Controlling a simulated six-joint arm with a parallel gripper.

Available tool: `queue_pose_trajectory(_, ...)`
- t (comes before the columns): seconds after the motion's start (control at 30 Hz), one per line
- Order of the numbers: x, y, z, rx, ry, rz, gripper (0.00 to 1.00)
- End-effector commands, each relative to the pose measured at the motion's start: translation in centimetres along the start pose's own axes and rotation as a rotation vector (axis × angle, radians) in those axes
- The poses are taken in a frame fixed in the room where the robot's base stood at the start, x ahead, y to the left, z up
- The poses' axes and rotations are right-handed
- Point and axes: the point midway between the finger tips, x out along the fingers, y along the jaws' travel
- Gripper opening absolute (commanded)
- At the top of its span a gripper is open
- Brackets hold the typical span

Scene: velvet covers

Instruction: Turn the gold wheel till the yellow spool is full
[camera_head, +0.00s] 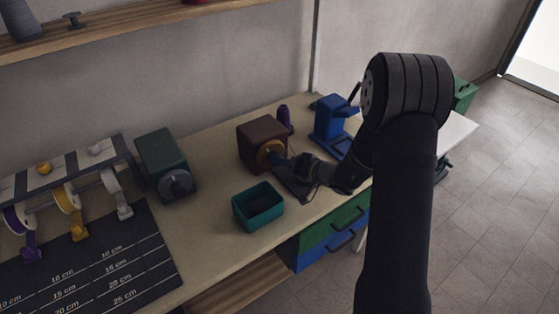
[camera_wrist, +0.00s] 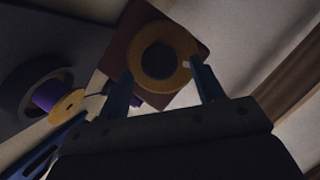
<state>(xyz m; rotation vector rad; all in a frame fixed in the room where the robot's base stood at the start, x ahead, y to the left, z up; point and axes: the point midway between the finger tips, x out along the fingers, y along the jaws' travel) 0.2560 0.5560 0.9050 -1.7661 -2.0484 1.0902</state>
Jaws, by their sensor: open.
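The gold wheel (camera_head: 270,153) is on the front of a dark brown box (camera_head: 258,132) on the workbench. In the wrist view the wheel (camera_wrist: 150,32) is a gold ring with a dark hub and a small pale mark on its right side. My gripper (camera_head: 287,163) is close in front of it. In the wrist view my gripper (camera_wrist: 160,70) has its fingers apart, one on each side of the wheel's lower part; contact cannot be told. A yellow-and-white spool (camera_head: 66,198) hangs on the rack at left; how full it is cannot be told.
A green box with a grey wheel (camera_head: 163,160) stands left of the brown box. A teal open bin (camera_head: 258,207) is in front. A purple spool (camera_head: 284,118) and a blue device (camera_head: 333,120) stand to the right. A dark measuring mat (camera_head: 100,270) lies front left.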

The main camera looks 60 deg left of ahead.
Motion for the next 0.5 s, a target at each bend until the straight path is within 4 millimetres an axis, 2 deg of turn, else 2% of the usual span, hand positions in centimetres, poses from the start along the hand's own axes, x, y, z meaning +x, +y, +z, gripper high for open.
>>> queue_pose_trajectory(0.1, 1.7, 0.0, 0.1, 0.0, -0.002, -0.002, 0.61)
queue_pose_trajectory(0.2, 2.5, 0.0, 0.0, 0.0, 0.0, -0.001, 0.61)
queue_pose_trajectory(0.5, 2.9, 0.0, 0.0, 0.001, 0.0, 0.0, 0.61)
